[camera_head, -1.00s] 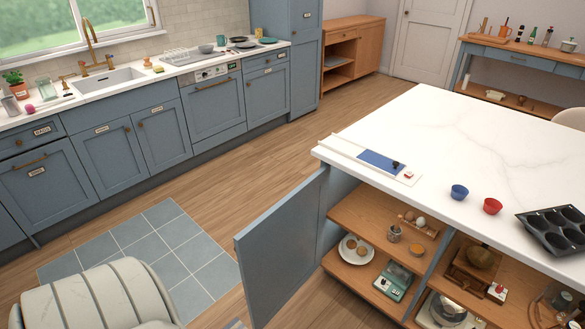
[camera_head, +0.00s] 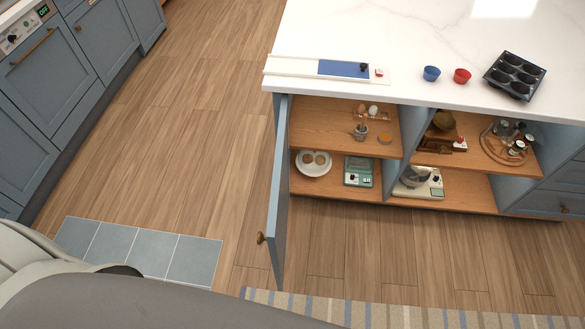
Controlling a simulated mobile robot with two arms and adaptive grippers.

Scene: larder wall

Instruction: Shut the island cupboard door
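The island cupboard door (camera_head: 278,200) is blue-grey and stands wide open, swung out from the left end of the island. Its small brass knob (camera_head: 261,238) shows on the door's left side near the lower front edge. The open cupboard has two wooden shelves; the lower shelf (camera_head: 334,190) holds a plate of round items and a green scale, and the upper one holds eggs and small jars. Neither of my grippers is in view. Pale and dark parts of my own body fill the lower left corner.
The white island worktop (camera_head: 430,40) carries a blue cup (camera_head: 431,74), a red cup (camera_head: 462,76) and a dark muffin tin (camera_head: 514,75). A striped rug (camera_head: 400,314) lies in front.

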